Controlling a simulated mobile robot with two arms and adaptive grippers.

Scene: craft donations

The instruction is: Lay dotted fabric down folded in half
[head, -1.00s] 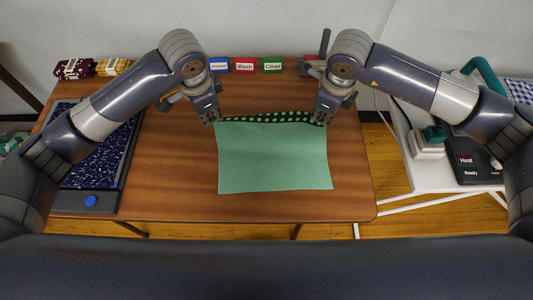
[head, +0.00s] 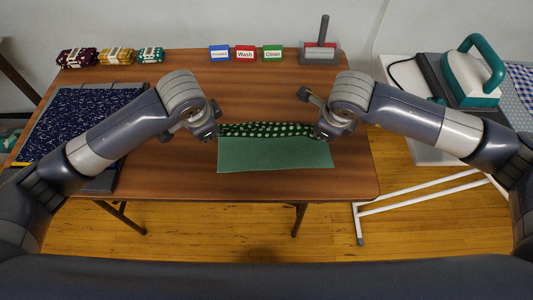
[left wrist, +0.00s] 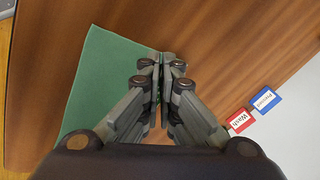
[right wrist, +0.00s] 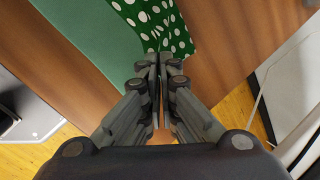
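The dotted fabric lies on the wooden table with its plain green side (head: 275,155) toward me and a band of white-dotted dark green (head: 268,129) along the far side, slightly rumpled. My left gripper (head: 215,138) is at the band's left end; in the left wrist view its fingers (left wrist: 163,62) are together, with a sliver of green between them. My right gripper (head: 320,134) is at the right end; in the right wrist view its fingers (right wrist: 158,62) are together at the edge of the dotted cloth (right wrist: 165,25). The arms partly hide the corners.
A dark speckled mat (head: 75,120) lies at the left. Several fabric bundles (head: 115,56) and three label cards (head: 246,54) stand at the back, with a grey-red device (head: 320,52) to their right. An iron (head: 470,72) stands on the side table at right.

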